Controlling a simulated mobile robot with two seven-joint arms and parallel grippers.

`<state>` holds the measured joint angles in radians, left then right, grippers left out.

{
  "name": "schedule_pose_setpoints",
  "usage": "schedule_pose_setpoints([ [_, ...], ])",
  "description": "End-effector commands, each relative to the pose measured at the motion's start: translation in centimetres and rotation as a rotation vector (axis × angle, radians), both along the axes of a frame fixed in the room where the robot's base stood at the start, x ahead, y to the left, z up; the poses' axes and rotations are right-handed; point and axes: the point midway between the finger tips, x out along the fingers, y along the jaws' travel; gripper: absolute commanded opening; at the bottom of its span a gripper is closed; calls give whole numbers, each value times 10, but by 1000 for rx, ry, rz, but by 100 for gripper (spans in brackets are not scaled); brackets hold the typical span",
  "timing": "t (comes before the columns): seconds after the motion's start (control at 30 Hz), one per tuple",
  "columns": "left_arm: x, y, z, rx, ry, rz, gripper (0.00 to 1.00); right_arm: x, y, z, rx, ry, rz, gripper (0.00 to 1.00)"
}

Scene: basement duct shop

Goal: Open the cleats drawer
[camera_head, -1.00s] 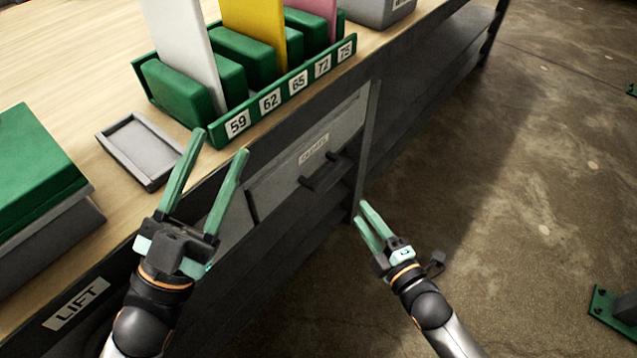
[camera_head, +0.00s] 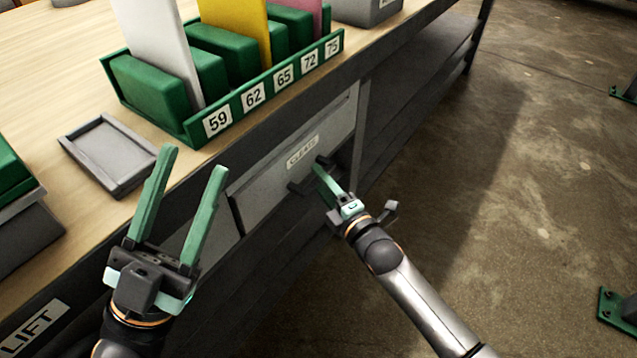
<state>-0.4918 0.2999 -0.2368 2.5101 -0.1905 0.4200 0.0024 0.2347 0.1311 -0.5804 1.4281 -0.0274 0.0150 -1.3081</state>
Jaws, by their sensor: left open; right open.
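The cleats drawer (camera_head: 272,182) is a grey front under the bench top, with a white label (camera_head: 303,152) near its upper edge. It looks closed. Its dark handle (camera_head: 299,187) sticks out below the label. My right gripper (camera_head: 320,168) is at the right end of the handle with its fingers pointing at the drawer. One finger largely covers the other, and I cannot tell whether they straddle the handle or touch it. My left gripper (camera_head: 193,160) is open and empty, in front of the bench edge left of the drawer.
On the wooden bench top stand a green numbered rack (camera_head: 232,117) with upright white, yellow and pink sheets, and a shallow grey tray (camera_head: 118,188). A LIFT label (camera_head: 35,327) is on the bench front at lower left.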

Motion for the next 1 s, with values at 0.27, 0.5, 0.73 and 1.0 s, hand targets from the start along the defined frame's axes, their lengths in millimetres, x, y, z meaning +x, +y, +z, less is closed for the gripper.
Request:
schedule_pose_setpoints([
  [0.27, 0, 0, -4, -5, 6, -5, 50, 9, 6, 0, 0, 1, 0, 48],
  [0.5, 1, 0, -4, -5, 6, -5, 50, 9, 6, 0, 0, 1, 0, 40],
  [0.73, 0, -1, -4, -2, 6, -6, 50, 9, 5, 0, 0, 1, 0, 14],
  [1.0, 0, -1, -4, -2, 6, -5, 50, 9, 5, 0, 0, 1, 0, 0],
])
